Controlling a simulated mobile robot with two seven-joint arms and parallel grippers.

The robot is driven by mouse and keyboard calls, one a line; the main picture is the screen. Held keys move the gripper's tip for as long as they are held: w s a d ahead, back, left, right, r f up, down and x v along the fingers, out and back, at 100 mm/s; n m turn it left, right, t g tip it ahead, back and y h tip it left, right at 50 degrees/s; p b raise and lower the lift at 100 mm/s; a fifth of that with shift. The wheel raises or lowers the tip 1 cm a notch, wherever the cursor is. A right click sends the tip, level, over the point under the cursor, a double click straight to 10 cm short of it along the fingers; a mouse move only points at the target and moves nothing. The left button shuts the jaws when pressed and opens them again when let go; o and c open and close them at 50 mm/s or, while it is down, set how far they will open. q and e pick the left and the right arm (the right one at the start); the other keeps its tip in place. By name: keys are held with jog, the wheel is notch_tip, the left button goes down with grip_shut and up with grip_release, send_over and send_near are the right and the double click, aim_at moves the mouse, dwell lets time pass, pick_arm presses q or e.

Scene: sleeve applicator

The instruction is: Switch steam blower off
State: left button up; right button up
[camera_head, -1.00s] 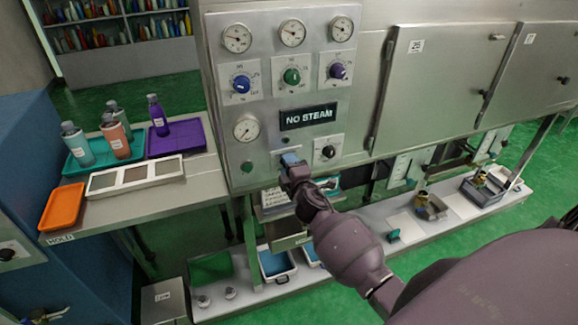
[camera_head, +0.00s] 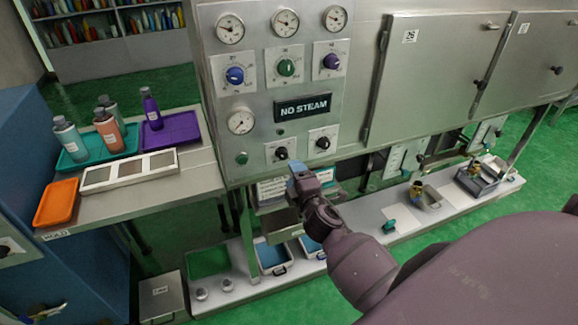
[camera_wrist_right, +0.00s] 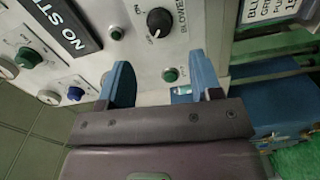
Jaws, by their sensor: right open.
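In the right wrist view the same knob (camera_wrist_right: 159,21), lettered BLOWER, shows beyond the fingers. A pale mark shows on its lower edge; I cannot surely tell its setting. My right gripper (camera_head: 297,168) is just below the knob, apart from it. In the wrist view its blue fingers (camera_wrist_right: 160,78) are spread with nothing between them. My left gripper is not in view.
A second black knob (camera_head: 323,143) sits right of the blower knob, and a green button (camera_head: 241,158) to its left. Gauges and coloured knobs are above. A low shelf with blue bins (camera_head: 273,257) lies below. Bottles on trays stand on the left table (camera_head: 205,169).

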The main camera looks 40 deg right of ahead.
jog(key=shift+v, duration=1.3)
jog(key=s+a+f+m+g+y, duration=0.2)
jog(key=s+f+m, duration=0.4)
jog(key=s, duration=0.3)
jog(key=s+a+f+m+g+y, duration=0.1)
jog(key=s+a+f+m+g, duration=0.2)
jog(key=s, duration=0.7)
notch_tip(320, 180, down, 5)
jog(key=a+m, duration=0.2)
jog(key=m, duration=0.2)
jog(key=shift+a+g+y, duration=0.4)
jog(key=shift+f, duration=0.1)
jog(key=shift+c, duration=0.4)
